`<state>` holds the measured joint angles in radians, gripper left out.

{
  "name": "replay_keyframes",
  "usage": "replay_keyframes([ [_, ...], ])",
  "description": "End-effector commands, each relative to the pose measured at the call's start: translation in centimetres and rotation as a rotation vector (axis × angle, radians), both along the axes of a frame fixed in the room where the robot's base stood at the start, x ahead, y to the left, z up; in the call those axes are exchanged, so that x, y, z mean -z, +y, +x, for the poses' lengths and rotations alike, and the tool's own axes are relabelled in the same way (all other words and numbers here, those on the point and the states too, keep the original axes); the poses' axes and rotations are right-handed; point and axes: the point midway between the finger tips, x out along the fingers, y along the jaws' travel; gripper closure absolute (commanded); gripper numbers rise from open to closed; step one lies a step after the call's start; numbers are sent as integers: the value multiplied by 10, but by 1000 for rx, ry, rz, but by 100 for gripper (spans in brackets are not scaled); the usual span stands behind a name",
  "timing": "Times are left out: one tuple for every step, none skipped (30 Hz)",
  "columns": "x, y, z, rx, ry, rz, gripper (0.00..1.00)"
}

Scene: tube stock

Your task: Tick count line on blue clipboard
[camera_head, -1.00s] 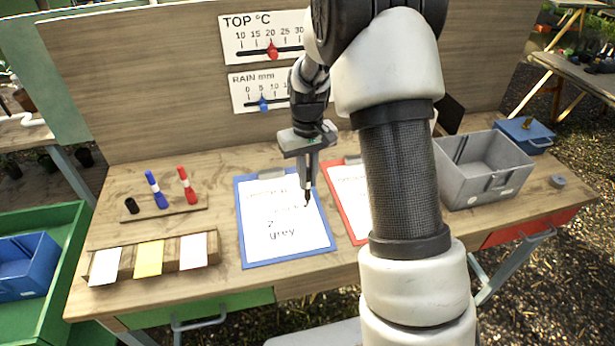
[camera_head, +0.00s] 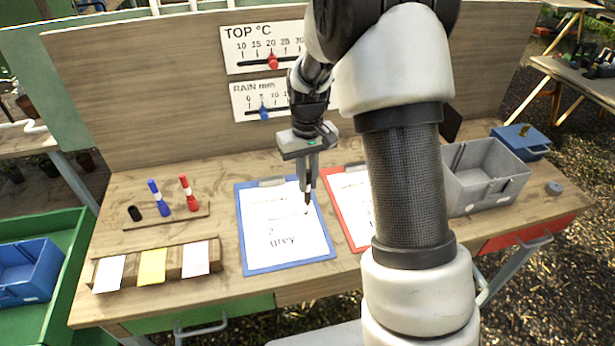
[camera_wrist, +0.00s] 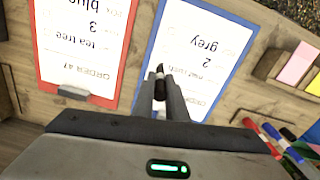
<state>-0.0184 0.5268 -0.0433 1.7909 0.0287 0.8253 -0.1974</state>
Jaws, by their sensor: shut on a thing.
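The blue clipboard (camera_head: 288,264) lies on the table with a white sheet that shows "2" and "grey" and smaller lines too blurred to read. It also shows in the wrist view (camera_wrist: 148,62). My gripper (camera_head: 307,184) is over its right part, shut on a black marker (camera_head: 308,200) held tip down. The marker also shows between the fingers in the wrist view (camera_wrist: 160,72). The tip is at or just above the sheet near its right side; I cannot tell whether it touches. A small dark mark may be beside the tip.
The red clipboard (camera_head: 333,203) lies just to the right, partly behind my arm. A marker stand (camera_head: 150,218) with blue and red markers and a black cap is at left. Card strips (camera_head: 152,267) lie in front of it. A grey bin (camera_head: 470,200) stands at right.

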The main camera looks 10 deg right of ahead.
Motion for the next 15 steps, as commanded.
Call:
replay_keyframes([
  [-9,3,-11,-1,-2,0,100],
  [-11,4,-16,-1,-2,-1,100],
  [-13,6,-22,-1,-2,0,100],
  [-14,7,-27,0,-1,0,100],
  [-15,7,-29,0,-2,0,100],
  [-15,8,-32,0,0,0,100],
  [-14,8,-33,1,0,1,100],
  [-12,8,-34,1,0,1,100],
  [-10,8,-34,1,0,1,100],
  [-8,8,-33,1,0,1,100],
  [-6,8,-33,1,0,1,100],
  [-3,8,-33,1,0,1,100],
  [-1,8,-33,1,0,1,100],
  [2,8,-33,1,-1,1,100],
  [5,8,-33,1,-1,1,100],
])
